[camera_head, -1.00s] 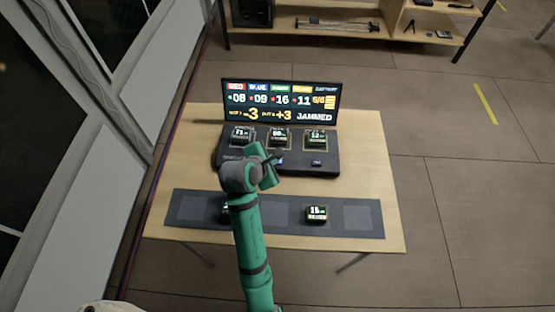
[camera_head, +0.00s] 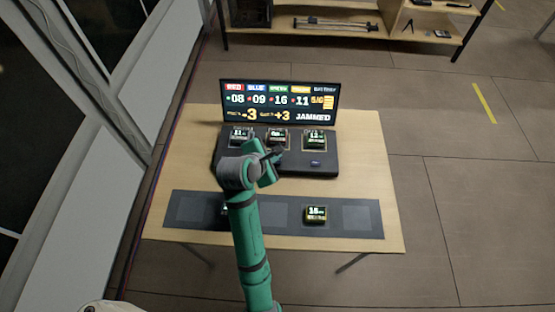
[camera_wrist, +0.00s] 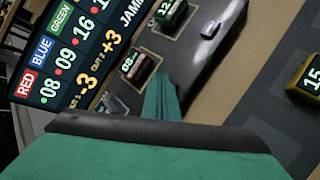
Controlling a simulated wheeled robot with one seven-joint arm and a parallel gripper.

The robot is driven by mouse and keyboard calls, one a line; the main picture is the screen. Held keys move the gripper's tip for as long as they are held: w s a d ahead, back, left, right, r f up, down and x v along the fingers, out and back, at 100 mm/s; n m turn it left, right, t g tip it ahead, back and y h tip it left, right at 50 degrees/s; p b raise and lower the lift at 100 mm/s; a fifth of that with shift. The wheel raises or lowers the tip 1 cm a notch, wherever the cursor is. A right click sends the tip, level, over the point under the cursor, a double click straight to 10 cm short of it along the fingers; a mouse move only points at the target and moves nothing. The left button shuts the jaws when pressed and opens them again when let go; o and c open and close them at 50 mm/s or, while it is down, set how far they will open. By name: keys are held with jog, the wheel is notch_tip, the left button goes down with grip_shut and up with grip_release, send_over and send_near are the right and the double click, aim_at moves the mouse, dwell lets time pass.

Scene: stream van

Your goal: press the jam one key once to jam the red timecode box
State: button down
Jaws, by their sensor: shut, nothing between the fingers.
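My gripper (camera_head: 272,158) is shut and empty, low over the front middle of the dark console (camera_head: 330,152). Its green fingers (camera_wrist: 160,98) also show in the wrist view, close to the middle box. Any key under my gripper is hidden, so contact cannot be told. The screen (camera_head: 280,101) shows RED 08, BLUE 09, green 16, a fourth 11, and JAMMED.
Other timecode boxes sit at the console's left (camera_head: 240,137) and right (camera_head: 314,138). A yellow-marked box (camera_head: 316,214) stands on the dark mat (camera_head: 275,214); another there is mostly behind my arm. The wooden table (camera_head: 365,160) is clear at the right.

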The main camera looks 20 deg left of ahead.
aim_at(275, 165)
jog(key=shift+s+a+r, duration=0.1)
jog(key=shift+a+r, duration=0.1)
jog(key=shift+r, duration=0.45)
jog(key=shift+d+r, duration=0.15)
jog(key=shift+r, duration=1.7)
jog(key=shift+d, duration=0.1)
